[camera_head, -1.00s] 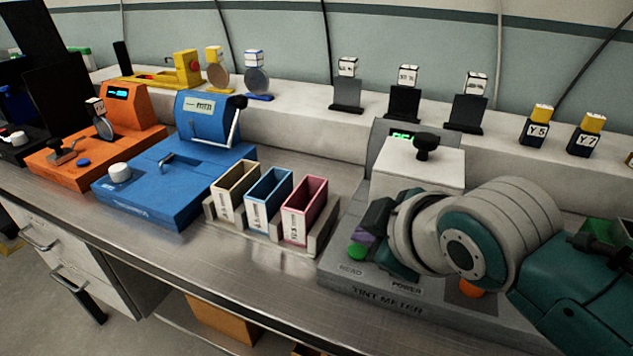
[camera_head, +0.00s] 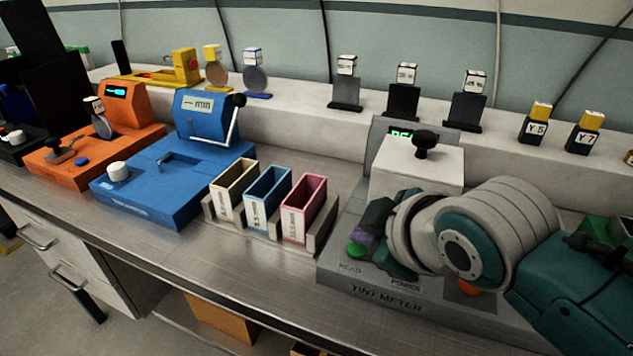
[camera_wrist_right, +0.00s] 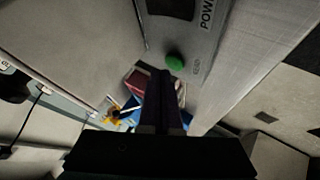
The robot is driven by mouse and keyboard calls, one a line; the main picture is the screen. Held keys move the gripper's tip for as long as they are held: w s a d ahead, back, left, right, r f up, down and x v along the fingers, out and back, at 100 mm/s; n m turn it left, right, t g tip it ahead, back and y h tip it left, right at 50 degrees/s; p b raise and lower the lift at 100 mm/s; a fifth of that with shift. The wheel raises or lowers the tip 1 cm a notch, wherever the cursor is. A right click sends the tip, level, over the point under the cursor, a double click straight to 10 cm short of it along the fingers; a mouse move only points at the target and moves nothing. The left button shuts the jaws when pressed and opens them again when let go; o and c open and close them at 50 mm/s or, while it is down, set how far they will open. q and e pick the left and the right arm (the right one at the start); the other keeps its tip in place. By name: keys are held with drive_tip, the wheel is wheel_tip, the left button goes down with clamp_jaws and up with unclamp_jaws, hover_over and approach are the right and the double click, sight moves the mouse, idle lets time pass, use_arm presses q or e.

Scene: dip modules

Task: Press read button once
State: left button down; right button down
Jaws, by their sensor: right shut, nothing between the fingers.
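The grey tint meter (camera_head: 365,290) stands at the right of the bench, with a white lid, a black knob and a small green-lit display. Its green READ button (camera_head: 355,249) is partly covered by my right gripper (camera_head: 364,237). In the right wrist view the green button (camera_wrist_right: 175,62) shows just beyond the fingertips of my right gripper (camera_wrist_right: 163,72). The gripper is shut and empty. I cannot tell whether its tips touch the button. An orange POWER button (camera_head: 470,287) shows below my right wrist. My left gripper is not in view.
A rack of three coloured slots (camera_head: 265,205) stands left of the meter. A blue device (camera_head: 165,180) and an orange device (camera_head: 75,155) are further left. Labelled blocks stand on the raised shelf behind.

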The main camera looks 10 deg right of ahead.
drive_tip(key=shift+f, duration=0.25)
drive_tip(key=shift+f, duration=0.4)
idle(0.5)
drive_tip(key=shift+r, duration=0.1)
drive_tip(key=shift+r+p, duration=0.7)
drive_tip(key=shift+p, duration=0.05)
drive_tip(key=shift+r, duration=0.1)
wheel_tip(320, 180, up, 5)
drive_tip(key=p, duration=0.5)
drive_tip(key=shift+p, duration=0.35)
idle(0.4)
